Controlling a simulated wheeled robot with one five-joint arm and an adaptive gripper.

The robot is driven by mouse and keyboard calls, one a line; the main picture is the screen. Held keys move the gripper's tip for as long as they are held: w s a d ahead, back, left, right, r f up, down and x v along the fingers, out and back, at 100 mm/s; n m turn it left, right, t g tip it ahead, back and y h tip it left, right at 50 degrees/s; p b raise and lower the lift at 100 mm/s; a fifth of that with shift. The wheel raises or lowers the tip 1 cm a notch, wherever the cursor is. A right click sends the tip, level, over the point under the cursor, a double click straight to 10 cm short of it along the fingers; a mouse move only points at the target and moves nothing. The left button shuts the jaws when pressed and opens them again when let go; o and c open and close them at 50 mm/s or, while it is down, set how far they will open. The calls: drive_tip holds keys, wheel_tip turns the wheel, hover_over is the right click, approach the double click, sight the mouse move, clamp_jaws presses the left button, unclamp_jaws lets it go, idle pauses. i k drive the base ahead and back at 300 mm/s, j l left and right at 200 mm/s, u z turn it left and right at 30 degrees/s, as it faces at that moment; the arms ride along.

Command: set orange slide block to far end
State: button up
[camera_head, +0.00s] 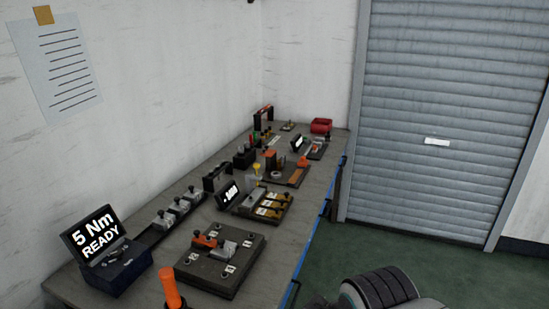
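A small orange block (303,160) is on a dark base plate (279,180) around the middle of the long bench. It appears to sit at the far end of a flat orange-brown strip (297,174) on that plate. It is small in the picture, so I cannot tell whether it is fully against an end. My gripper cannot be made out. A dark ribbed, rounded part at the lower right edge appears to be mine.
The grey bench (152,266) runs along the white wall. A "5 Nm READY" display box (110,258), a clamp board (222,263), an upright orange handle (171,288) and a red bin (321,126) stand on it. Green floor (400,255) before the shutter (440,90) is clear.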

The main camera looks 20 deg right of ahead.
sight(302, 162)
drive_tip(key=i+l+u, duration=0.15)
drive_tip(key=l+u, duration=0.7)
drive_tip(key=l, duration=0.2)
drive_tip(key=l+u, duration=0.45)
drive_tip(key=l, duration=0.15)
drive_tip(key=k+l+u, duration=0.1)
drive_tip(key=l+u, duration=0.3)
drive_tip(key=l, duration=0.15)
drive_tip(key=l+u, duration=0.3)
drive_tip(key=l, duration=0.15)
drive_tip(key=l+u, duration=0.3)
drive_tip(key=l, duration=0.2)
drive_tip(key=l+u, duration=0.35)
drive_tip(key=k+l+u, duration=0.15)
drive_tip(key=l+u, duration=0.15)
drive_tip(key=l, duration=0.25)
drive_tip(key=k+l+u, duration=0.15)
drive_tip(key=l+u, duration=0.15)
drive_tip(key=l, duration=0.15)
drive_tip(key=k+l+u, duration=0.1)
drive_tip(key=l+u, duration=0.15)
drive_tip(key=k+l+u, duration=0.1)
drive_tip(key=l+u, duration=0.15)
drive_tip(key=l, duration=0.15)
drive_tip(key=k+l+u, duration=0.25)
drive_tip(key=i+l, duration=0.1)
